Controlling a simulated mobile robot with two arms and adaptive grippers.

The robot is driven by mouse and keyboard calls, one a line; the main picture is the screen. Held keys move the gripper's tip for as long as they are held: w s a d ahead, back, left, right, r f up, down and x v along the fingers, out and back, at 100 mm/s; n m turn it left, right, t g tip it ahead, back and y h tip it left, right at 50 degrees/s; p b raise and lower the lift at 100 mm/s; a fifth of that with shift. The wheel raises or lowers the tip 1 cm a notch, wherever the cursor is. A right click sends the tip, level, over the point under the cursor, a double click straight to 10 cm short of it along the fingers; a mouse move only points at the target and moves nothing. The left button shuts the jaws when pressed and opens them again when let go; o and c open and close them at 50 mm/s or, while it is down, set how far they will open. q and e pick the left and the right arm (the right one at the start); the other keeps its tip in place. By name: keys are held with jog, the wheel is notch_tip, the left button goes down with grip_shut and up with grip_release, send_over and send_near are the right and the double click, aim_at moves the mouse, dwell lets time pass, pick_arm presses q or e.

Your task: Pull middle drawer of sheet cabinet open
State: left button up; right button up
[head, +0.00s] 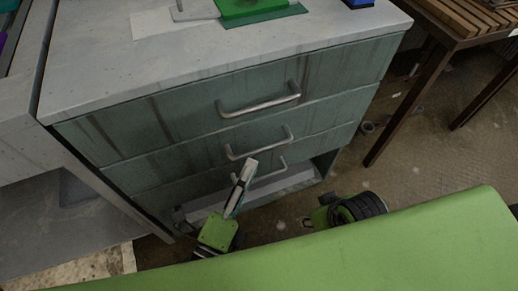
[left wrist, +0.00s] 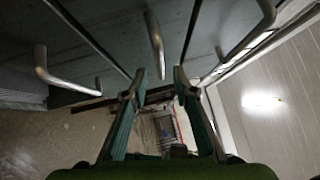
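The sheet cabinet (head: 75,95) has grey-green drawer fronts, each with a metal bar handle. The middle drawer (head: 150,172) looks shut, its front in line with the top one; its handle (head: 258,146) is just above my left gripper's tips. My left gripper (head: 250,164) points up toward the cabinet front and partly covers the lower handle (head: 268,173). In the left wrist view my left gripper's fingers (left wrist: 160,75) are apart with nothing held; a handle (left wrist: 155,40) stands ahead, between their lines.
A green object (head: 245,10) lies on the cabinet's top, with a blue one (head: 358,3) at its back edge. A wooden slatted table (head: 455,18) stands to the right, its legs on the brown floor. A light ledge (head: 300,181) runs along the cabinet's bottom.

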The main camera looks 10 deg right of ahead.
aim_at(259, 149)
pick_arm(q)
jog(key=x, duration=0.6)
jog(key=shift+w+d, duration=0.15)
jog(key=shift+w, duration=0.05)
grip_shut()
